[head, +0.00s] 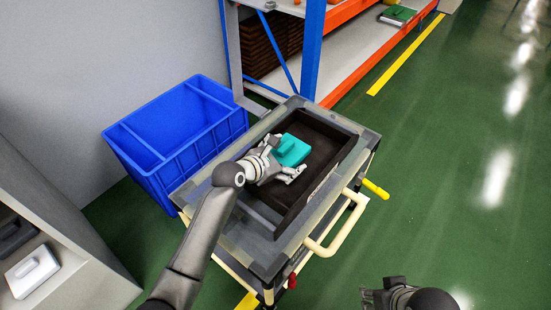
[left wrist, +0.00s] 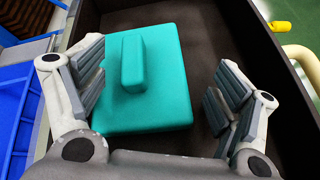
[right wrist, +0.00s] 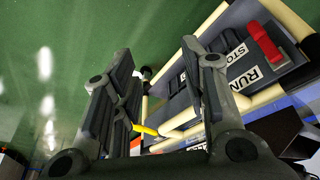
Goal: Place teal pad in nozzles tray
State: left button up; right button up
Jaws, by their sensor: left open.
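The teal pad (head: 291,150) is a flat square block with a small raised block on top. It lies in the dark brown tray (head: 318,124) on the cart, towards the tray's far left part. My left gripper (head: 286,160) is at the pad's near side, its fingers spread. In the left wrist view, the teal pad (left wrist: 158,85) shows between the open fingers of my left gripper (left wrist: 158,98), nearer the left finger, with a gap to the right one. My right gripper (right wrist: 162,88) is open and empty beside the cart; it shows partly at the head view's bottom edge (head: 372,298).
The cart (head: 270,268) has a cream handle (head: 335,235) and a yellow grip on its right side. A blue crate (head: 175,130) stands to its left. A blue and orange shelf (head: 312,50) is behind. Green floor on the right is clear.

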aim_at(279, 158)
pick_arm(q)
jog(key=p+v, duration=0.1)
jog(key=v, duration=0.2)
jog(key=shift+r, duration=0.1)
jog(key=p+v, duration=0.2)
jog(key=v, duration=0.6)
jog(key=shift+s+a+p, duration=0.15)
jog(key=shift+s+p, duration=0.1)
jog(key=shift+p, duration=0.05)
pick_arm(e)
jog(key=s+x, duration=0.2)
jog(key=x, duration=0.9)
jog(key=shift+a+f+g, duration=0.15)
jog(key=shift+f+g, duration=0.25)
jog(key=shift+f, duration=0.1)
